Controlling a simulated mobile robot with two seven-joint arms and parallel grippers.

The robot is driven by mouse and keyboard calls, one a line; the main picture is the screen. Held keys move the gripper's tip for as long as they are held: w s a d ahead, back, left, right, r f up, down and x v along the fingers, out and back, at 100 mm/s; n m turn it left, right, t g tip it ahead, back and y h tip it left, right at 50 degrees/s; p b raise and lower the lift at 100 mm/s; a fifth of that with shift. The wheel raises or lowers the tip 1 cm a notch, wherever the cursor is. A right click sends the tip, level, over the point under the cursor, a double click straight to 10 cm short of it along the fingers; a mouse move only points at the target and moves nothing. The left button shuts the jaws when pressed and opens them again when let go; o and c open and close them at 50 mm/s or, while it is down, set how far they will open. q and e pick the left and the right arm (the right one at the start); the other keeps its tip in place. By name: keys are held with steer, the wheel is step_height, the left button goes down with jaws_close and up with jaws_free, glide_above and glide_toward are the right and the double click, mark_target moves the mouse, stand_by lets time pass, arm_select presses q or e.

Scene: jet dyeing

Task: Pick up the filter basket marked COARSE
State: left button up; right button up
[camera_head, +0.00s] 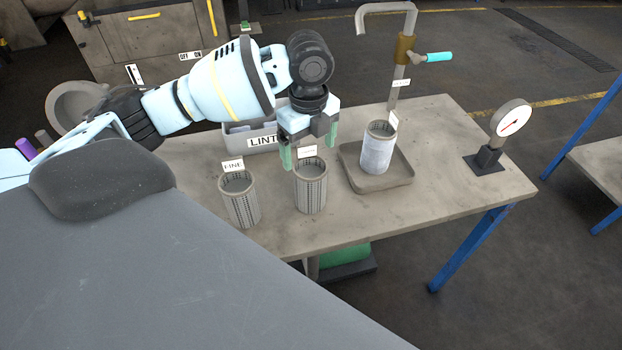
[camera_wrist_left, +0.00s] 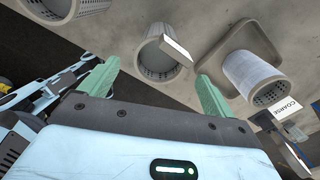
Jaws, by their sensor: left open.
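The basket tagged COARSE (camera_wrist_left: 255,80) is a pale grey mesh cylinder at the right of the left wrist view, with the COARSE tag by its rim. It appears to be the basket (camera_head: 378,150) upright in the tray in the head view, where its tag is turned and unreadable. A middle basket (camera_head: 311,187) stands on the table; its tag is too blurred to read. The FINE basket (camera_head: 240,202) stands left of it. My left gripper (camera_head: 308,147) is open and empty, above and around the middle basket's rear side, left of the tray. My right gripper is out of view.
The shallow grey tray (camera_head: 350,170) holds the right basket. A grey LINT bin (camera_head: 235,141) is behind my left gripper. A bent pipe with a cyan-handled valve (camera_head: 436,57) rises behind the tray. A dial gauge (camera_head: 511,119) stands at the right. The table's front right is clear.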

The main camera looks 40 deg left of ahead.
mark_target(311, 176)
arm_select(q)
step_height(311, 176, down, 2)
steer(key=shift+w, duration=0.15)
steer(key=shift+s+d+f, duration=0.15)
steer(key=shift+f, duration=1.15)
steer(key=shift+s+d+f, duration=0.1)
steer(key=shift+d+f, duration=0.05)
steer(key=shift+f, duration=1.1)
steer(key=c, duration=1.2)
